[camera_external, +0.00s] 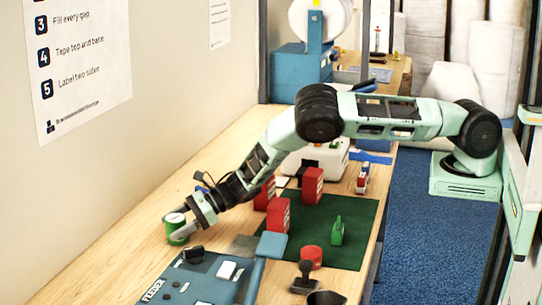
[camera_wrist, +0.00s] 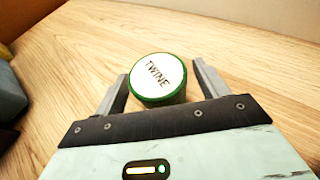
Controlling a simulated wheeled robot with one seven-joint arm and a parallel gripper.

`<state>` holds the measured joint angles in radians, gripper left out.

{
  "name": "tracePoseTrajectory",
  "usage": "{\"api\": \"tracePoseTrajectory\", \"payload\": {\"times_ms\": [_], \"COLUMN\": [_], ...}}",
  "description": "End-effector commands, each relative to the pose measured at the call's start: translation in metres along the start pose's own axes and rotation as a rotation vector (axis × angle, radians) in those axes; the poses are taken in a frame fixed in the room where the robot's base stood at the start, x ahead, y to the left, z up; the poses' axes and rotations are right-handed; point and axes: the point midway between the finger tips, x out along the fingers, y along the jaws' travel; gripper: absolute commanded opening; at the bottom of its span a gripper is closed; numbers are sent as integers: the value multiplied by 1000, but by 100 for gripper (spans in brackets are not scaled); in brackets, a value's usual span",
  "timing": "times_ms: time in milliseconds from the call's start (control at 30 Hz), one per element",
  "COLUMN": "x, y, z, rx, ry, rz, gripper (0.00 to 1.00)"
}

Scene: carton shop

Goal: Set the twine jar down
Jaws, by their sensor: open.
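The twine jar (camera_external: 176,230) is green with a white top and stands upright on the wooden table near the wall side. In the wrist view its white lid, lettered TWINE (camera_wrist: 157,75), lies between my two fingers. My gripper (camera_external: 181,228) is open around the jar, and the wrist view shows a gap beside the jar at the right finger (camera_wrist: 165,84). The left finger is close to the jar's side; I cannot tell whether it touches.
A blue-grey FEEDER machine (camera_external: 205,281) is just in front of the jar. Bare table (camera_external: 120,250) lies left of the jar.

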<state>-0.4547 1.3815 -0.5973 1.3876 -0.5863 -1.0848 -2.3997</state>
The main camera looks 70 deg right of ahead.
Motion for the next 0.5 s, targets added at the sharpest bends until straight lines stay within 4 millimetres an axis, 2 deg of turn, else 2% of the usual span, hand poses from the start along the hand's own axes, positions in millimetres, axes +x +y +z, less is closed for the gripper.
{"api": "tracePoseTrajectory", "payload": {"times_ms": [167,500], "x": [-24,-90], "y": [-1,-1], "z": [-2,-2], "rx": [1,2], "ry": [0,0], "rz": [-3,-4], "gripper": [73,73]}}
